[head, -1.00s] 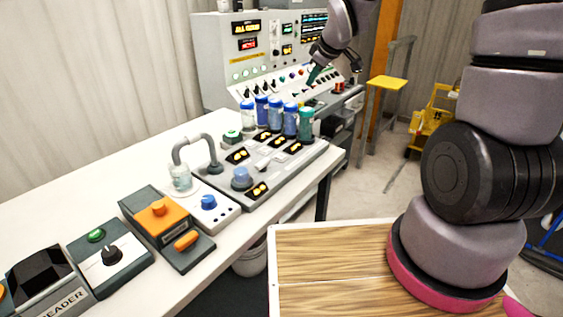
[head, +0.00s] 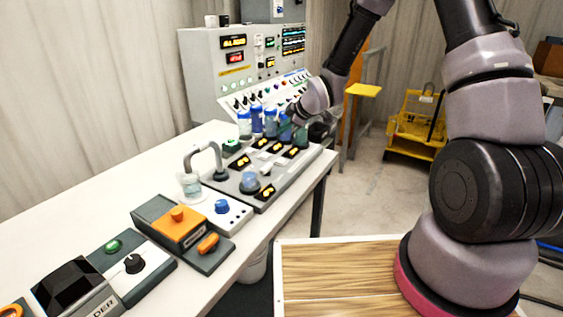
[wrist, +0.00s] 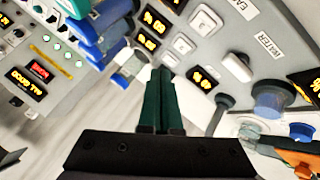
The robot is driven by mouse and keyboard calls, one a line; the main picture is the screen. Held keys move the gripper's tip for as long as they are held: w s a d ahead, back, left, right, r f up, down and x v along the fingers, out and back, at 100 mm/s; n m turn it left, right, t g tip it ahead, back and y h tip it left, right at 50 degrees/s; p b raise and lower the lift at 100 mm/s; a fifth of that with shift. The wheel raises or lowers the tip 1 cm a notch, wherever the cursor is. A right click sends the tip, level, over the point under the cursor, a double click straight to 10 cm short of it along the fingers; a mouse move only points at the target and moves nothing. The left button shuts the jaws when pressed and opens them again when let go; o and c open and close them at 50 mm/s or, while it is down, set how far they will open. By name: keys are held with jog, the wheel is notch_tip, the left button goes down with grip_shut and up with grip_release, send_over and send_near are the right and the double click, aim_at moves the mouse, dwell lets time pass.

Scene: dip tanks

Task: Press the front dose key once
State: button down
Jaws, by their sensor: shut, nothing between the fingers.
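The grey dosing panel (head: 285,187) carries several capped vials (head: 270,122), lit amber displays and pale keys. The wrist view shows pale square keys (wrist: 205,20), (wrist: 183,45) beside amber displays, and a pale raised key (wrist: 238,67) near the WATER label (wrist: 268,45). No label reads "dose", so I cannot tell which key is the front dose key. My gripper (wrist: 162,72) has dark green fingers pressed together with nothing between them. They are over the panel, beside the displays; contact with a key is not visible. In the head view my wrist hides the fingertips.
Blue-capped vials (wrist: 95,30) stand close to my fingers' left in the wrist view. A grey curved pipe (head: 205,147) and a blue knob (head: 221,206) stand nearer. A control console (head: 215,75) stands behind.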

aim_at(284, 161)
jog(key=shift+f, duration=4.4)
jog(key=shift+f, duration=0.1)
jog(key=shift+f, duration=0.3)
jog(key=shift+f, duration=0.5)
jog(key=shift+r, duration=0.9)
jog(key=shift+r, duration=0.1)
jog(key=shift+r, duration=2.4)
